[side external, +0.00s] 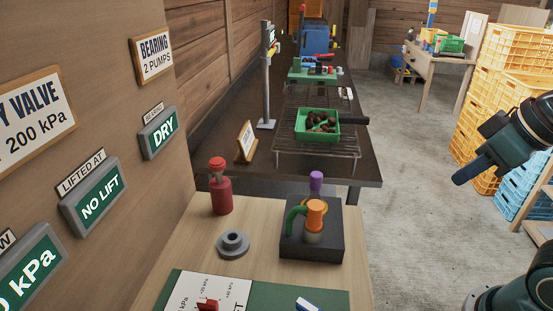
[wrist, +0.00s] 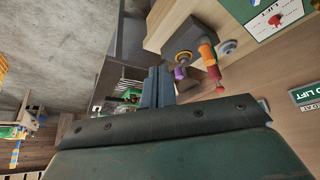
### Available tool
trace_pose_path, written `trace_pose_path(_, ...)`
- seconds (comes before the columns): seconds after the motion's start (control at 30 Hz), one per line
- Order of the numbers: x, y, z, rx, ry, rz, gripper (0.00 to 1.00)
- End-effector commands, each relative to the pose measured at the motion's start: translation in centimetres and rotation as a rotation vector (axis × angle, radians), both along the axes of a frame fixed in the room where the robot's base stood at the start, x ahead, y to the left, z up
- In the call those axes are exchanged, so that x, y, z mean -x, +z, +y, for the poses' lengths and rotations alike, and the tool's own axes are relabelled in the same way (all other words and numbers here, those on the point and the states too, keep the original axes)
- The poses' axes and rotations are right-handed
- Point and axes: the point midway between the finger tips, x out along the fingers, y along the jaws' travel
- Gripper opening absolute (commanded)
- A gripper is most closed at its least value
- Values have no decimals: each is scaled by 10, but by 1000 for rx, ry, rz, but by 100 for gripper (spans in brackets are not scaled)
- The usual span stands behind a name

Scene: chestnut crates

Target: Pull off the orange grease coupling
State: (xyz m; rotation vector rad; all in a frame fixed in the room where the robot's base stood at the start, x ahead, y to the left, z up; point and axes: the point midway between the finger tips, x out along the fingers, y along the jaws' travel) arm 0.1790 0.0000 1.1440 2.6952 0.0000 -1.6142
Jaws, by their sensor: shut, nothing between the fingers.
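The orange grease coupling (side external: 316,212) stands upright on a dark square block (side external: 330,247) on the light wooden bench. A curved green hose (side external: 292,219) is beside it, and a purple-topped part (side external: 316,182) stands behind it. In the wrist view the orange coupling (wrist: 208,53) and the purple part (wrist: 179,73) lie right of my fingers. My gripper (side external: 460,180) is shut and empty, well to the right of the block above the floor. Its fingers (wrist: 157,72) are together in the wrist view.
A red bottle-like object (side external: 221,194) and a grey flanged ring (side external: 233,244) stand left of the block. Behind, a green crate (side external: 302,125) of chestnuts sits on a wire rack. Yellow crates (side external: 490,90) are stacked at right. Open floor lies between bench and gripper.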

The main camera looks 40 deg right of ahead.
Motion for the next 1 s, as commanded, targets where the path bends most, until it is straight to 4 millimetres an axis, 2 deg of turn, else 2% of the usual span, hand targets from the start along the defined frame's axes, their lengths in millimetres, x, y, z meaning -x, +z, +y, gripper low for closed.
trace_pose_path(0.33, 0, 0, 0, 0, 0, 0, 0)
trace_pose_path(0.37, 0, 0, 0, 0, 0, 0, 4)
trace_pose_path(0.63, -7, 4, 2, -29, -43, 18, 57)
trace_pose_path(0.77, -18, 9, 6, -76, -120, 49, 57)
trace_pose_path(1.0, -52, 21, 20, -193, -352, 135, 57)
